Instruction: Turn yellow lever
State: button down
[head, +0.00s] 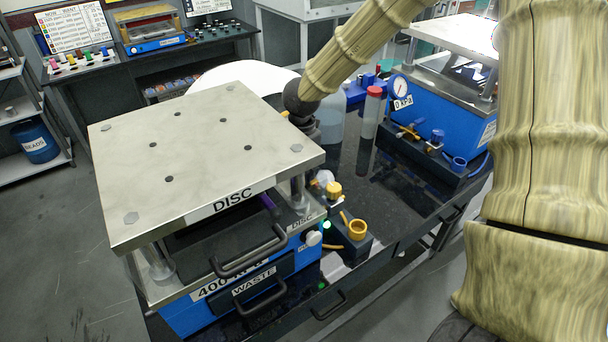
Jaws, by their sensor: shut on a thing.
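The DISC press (115,205) stands at front left, a pale metal top plate over a blue body. My gripper (311,130), dark, is just behind the plate's right edge. It is shut, and its fingertips are mostly hidden. A small yellow piece (315,183), which looks like part of the yellow lever, shows at the press's right side, below my gripper. The lever's angle cannot be made out. Beside it are a yellow knob (333,190) and a yellow ring-shaped cup (357,229) on a dark block.
A clear cylinder with a red cap (372,115) stands on the dark bench to the right of my gripper. A second blue press with a gauge (398,88) is at the back right. The press's drawer handles (248,262) stick out in front. Open floor lies at left.

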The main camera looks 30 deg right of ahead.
jog(key=shift+w+m, duration=0.3)
jog(key=shift+m, duration=0.8)
jog(key=c, duration=1.4)
grip_release()
jog(key=shift+o, duration=0.2)
notch_tip(320, 180, up, 12)
